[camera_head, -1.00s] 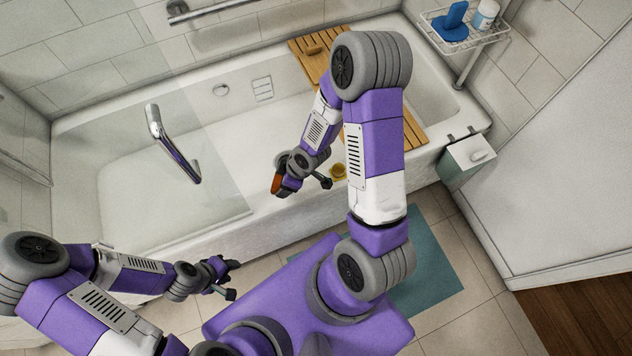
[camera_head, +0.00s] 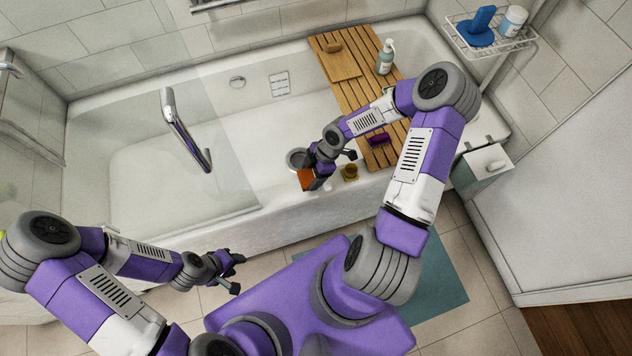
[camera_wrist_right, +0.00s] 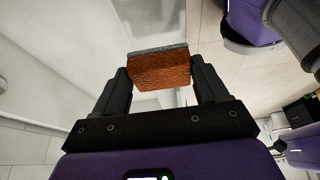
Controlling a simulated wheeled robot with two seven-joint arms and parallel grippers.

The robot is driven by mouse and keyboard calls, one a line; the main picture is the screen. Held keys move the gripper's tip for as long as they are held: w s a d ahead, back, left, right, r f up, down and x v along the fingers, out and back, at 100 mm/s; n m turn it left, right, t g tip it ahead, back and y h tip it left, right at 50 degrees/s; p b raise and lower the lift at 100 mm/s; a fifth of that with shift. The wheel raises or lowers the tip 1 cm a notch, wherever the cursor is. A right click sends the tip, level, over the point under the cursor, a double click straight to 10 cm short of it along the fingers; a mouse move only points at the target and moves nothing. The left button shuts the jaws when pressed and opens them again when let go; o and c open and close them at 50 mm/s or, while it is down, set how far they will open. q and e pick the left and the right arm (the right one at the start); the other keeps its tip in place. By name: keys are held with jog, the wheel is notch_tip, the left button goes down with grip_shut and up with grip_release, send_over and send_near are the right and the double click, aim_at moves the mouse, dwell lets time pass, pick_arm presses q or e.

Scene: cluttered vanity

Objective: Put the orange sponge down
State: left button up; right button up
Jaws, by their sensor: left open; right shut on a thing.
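The orange sponge (camera_head: 306,179) is held in my right gripper (camera_head: 318,178) over the front rim of the bathtub. In the right wrist view the sponge (camera_wrist_right: 160,70), with a thin grey layer along one edge, sits between the two black fingers of the right gripper (camera_wrist_right: 160,82). Whether the sponge touches the rim cannot be told. My left gripper (camera_head: 236,272) is open and empty, low in front of the tub, away from the sponge.
The white bathtub (camera_head: 225,225) has a glass screen at left. A grey round thing (camera_head: 297,158) is behind the sponge.

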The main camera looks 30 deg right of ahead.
jog(key=shift+f+b, duration=0.95)
jog(key=shift+f, duration=1.8)
jog(key=shift+f, duration=0.2)
jog(key=o, duration=1)
jog(key=shift+r, duration=0.15)
